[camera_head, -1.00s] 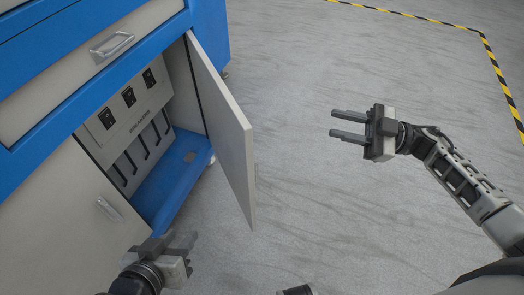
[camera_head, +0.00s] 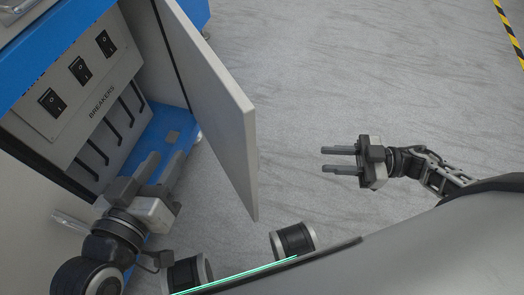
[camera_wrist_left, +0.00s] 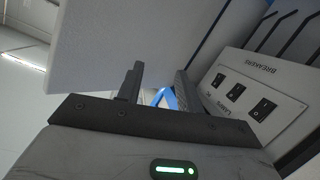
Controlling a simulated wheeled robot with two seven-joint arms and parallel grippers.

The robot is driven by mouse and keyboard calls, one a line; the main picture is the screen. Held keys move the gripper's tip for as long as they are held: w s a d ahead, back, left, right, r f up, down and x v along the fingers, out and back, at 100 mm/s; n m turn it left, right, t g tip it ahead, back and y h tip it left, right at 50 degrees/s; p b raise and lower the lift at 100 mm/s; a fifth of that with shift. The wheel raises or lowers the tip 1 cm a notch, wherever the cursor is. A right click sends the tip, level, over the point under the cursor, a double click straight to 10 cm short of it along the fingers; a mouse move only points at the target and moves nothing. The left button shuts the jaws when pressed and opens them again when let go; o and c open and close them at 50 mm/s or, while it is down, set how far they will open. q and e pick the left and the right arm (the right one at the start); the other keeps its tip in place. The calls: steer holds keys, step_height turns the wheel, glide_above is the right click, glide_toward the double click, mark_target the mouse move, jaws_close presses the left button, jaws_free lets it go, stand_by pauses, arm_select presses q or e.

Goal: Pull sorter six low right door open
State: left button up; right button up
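The low right door (camera_head: 218,100) of the blue and white sorter stands swung open, showing the cabinet inside with the breakers panel (camera_head: 75,75). My left gripper (camera_head: 160,170) is at the cabinet opening, on the inner side of the door, with its two fingers apart and nothing between them. In the left wrist view the gripper (camera_wrist_left: 158,85) points at the door's pale inner face (camera_wrist_left: 120,40), with the breakers panel (camera_wrist_left: 245,95) on the right. I cannot tell if a finger touches the door. My right gripper (camera_head: 340,159) is open and empty over the floor, right of the door.
A metal handle (camera_head: 72,222) of the neighbouring door is close to the left of my left gripper. The blue cabinet floor (camera_head: 160,130) lies below the panel. The grey floor (camera_head: 300,70) right of the open door is clear, with yellow-black tape (camera_head: 508,28) at the far right.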

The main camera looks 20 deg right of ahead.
arm_select(q)
steer(key=shift+d+r+n+t+h+b, duration=0.35)
steer(key=shift+r+n+b, duration=0.15)
steer(key=shift+b, duration=0.6)
arm_select(e)
steer(key=x, duration=1.5)
steer(key=shift+a, duration=0.2)
steer(key=shift+r, duration=0.1)
arm_select(q)
steer(key=shift+f, duration=0.1)
arm_select(e)
jaws_close()
